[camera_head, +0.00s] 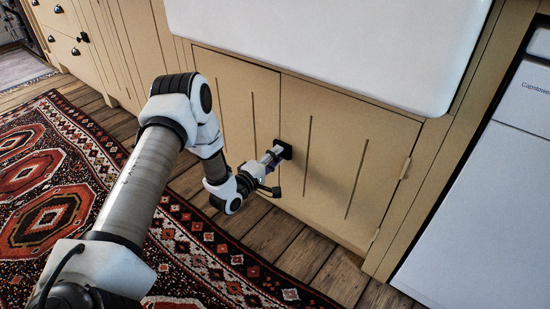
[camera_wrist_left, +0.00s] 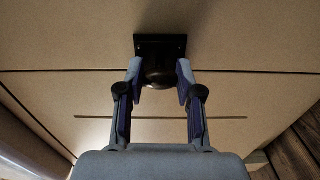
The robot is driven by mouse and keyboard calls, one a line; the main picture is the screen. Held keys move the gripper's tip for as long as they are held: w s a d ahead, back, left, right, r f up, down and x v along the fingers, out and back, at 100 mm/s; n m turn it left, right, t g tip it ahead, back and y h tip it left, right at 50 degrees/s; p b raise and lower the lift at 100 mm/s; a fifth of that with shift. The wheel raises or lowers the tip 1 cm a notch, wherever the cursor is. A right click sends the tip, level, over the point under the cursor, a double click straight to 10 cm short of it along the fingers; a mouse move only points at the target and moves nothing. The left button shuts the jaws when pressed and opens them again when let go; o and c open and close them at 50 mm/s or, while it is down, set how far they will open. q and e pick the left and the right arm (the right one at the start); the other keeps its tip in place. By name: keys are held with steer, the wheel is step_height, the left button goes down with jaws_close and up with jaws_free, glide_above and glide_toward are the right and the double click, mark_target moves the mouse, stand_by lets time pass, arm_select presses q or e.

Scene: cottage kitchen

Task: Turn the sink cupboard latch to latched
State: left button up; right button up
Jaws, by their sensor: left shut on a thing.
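The sink cupboard latch is a small black fitting on a square plate (camera_head: 286,148), mounted on the tan cupboard doors beside the seam where they meet. In the left wrist view the plate (camera_wrist_left: 174,43) has a rounded dark knob (camera_wrist_left: 158,75) standing out from it. My left gripper (camera_head: 274,155) reaches the latch from the front. In the left wrist view its fingers (camera_wrist_left: 159,75) are on either side of the knob, shut on it. I cannot tell which way the latch is turned. My right gripper is not in view.
The white sink (camera_head: 330,45) overhangs the doors from above. A white appliance (camera_head: 485,210) stands at the right. Wooden floor and a red patterned rug (camera_head: 60,200) lie in front of the cupboard. Drawers with black handles (camera_head: 80,38) are at the far left.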

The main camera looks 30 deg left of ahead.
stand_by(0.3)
arm_select(q)
steer(key=o, duration=1.2)
steer(key=shift+c, duration=0.2)
steer(key=s, duration=1.2)
steer(key=shift+a, duration=0.45)
